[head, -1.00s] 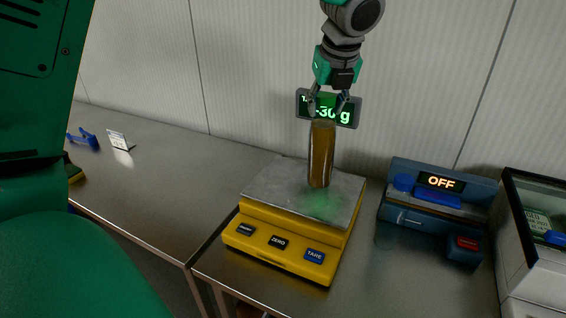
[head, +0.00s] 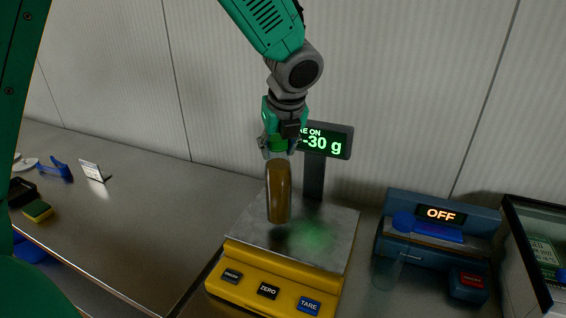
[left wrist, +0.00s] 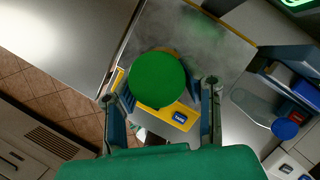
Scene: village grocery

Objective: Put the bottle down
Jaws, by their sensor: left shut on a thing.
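The bottle (head: 278,192) is clear with brown contents and a green cap (left wrist: 157,80). My left gripper (head: 277,148) is shut on its upper end and holds it upright. In the left wrist view the two fingers stand either side of the green cap. The bottle overlaps the left part of the steel plate (head: 335,222) of the yellow scale (head: 240,257). I cannot tell whether its base touches the plate. The scale display (head: 325,142) reads -30 g and is partly hidden by my gripper. My right gripper is not in view.
A blue machine (head: 440,235) showing OFF stands right of the scale, with a clear blue-capped bottle (left wrist: 285,128) in front. A glass-sided case (head: 525,250) is at far right. The steel counter (head: 130,215) left of the scale is largely clear; a sponge (head: 37,211) lies farther left.

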